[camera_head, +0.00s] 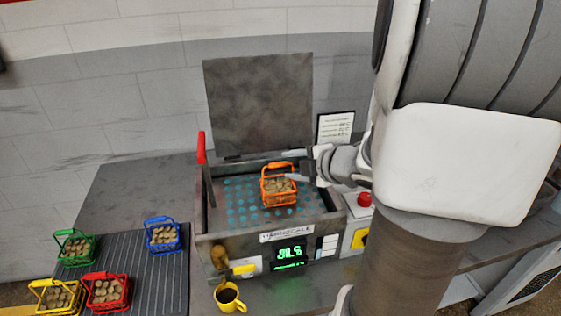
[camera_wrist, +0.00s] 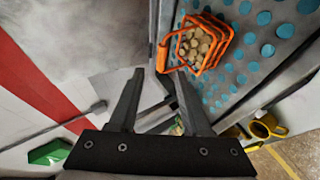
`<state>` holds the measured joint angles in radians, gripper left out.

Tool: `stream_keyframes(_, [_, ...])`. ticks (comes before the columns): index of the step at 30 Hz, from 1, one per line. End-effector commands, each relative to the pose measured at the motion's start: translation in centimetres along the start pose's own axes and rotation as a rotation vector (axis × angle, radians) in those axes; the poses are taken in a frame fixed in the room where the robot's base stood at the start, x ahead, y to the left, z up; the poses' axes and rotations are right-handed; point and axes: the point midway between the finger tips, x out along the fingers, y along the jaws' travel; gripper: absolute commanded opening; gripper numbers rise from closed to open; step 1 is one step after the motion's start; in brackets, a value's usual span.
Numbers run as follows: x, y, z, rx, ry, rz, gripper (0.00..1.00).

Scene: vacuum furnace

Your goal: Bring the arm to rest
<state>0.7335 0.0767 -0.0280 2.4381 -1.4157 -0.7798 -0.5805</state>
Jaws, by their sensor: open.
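My gripper (camera_head: 297,166) is open, with nothing held between its fingers. It is over the right side of the open vacuum furnace (camera_head: 225,249), close to the orange basket (camera_head: 279,199). The basket stands upright on the blue-dotted chamber floor and holds several tan round pieces. In the wrist view my open gripper (camera_wrist: 160,76) has its fingertips just below the handle of the orange basket (camera_wrist: 208,62). I cannot tell whether a finger touches the handle. The grey furnace lid (camera_head: 258,105) is raised. My arm covers the right part of the head view.
A ribbed mat (camera_head: 140,285) at left carries green (camera_head: 75,248), blue (camera_head: 162,235), yellow (camera_head: 57,296) and red (camera_head: 107,290) baskets. A yellow cup (camera_head: 229,298) stands before the furnace. A red button (camera_head: 365,199) and a sign (camera_head: 335,127) are near my arm. Grey counter behind the mat is bare.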

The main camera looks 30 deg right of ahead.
Motion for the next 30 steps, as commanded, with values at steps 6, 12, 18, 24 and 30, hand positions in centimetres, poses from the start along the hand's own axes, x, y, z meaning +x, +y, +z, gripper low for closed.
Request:
stream_keyframes(6, [-1.6,0.0,0.0,0.001,0.000,0.001,0.48])
stream_keyframes(12, [-1.6,0.0,-0.1,0.000,0.001,0.000,0.48])
stream_keyframes(18, [-1.6,0.0,-0.1,0.000,0.001,0.000,0.48])
stream_keyframes(24, [-1.3,0.7,-0.3,0.019,-0.025,0.003,0.48])
stream_keyframes(30, [-0.5,4.2,-1.8,0.179,-0.174,0.028,0.48])
